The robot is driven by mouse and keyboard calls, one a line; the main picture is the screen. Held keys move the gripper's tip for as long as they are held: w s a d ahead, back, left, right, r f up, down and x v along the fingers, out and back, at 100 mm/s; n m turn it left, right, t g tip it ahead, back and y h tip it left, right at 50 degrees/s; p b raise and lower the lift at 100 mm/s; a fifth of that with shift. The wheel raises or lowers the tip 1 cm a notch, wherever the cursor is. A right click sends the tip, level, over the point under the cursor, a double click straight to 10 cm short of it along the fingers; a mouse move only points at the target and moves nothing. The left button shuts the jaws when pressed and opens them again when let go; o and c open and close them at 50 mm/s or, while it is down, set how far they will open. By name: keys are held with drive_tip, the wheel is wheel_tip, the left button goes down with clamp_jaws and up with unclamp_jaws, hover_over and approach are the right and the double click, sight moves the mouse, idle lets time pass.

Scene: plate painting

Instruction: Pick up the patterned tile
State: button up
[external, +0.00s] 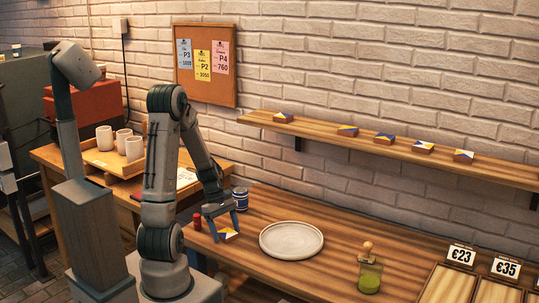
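A patterned tile (229,236) in orange, white and dark blue is at the left part of the wooden table, at my gripper's fingertips. My gripper (225,231) points down at it, with its two blue-grey fingers spread to about the tile's width, one on each side. I cannot tell whether the fingers press on the tile or whether it rests on the table. More small patterned tiles lie spaced along the wall shelf, one of them near its middle (348,131).
A pale round plate (291,240) lies right of my gripper. A red bottle (197,221) and a blue-and-white can (240,198) stand close to it. A green jar with a brush (370,273) and wooden trays (447,284) with price signs are further right.

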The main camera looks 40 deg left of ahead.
drive_tip(key=c, duration=0.9)
drive_tip(key=shift+r, duration=0.1)
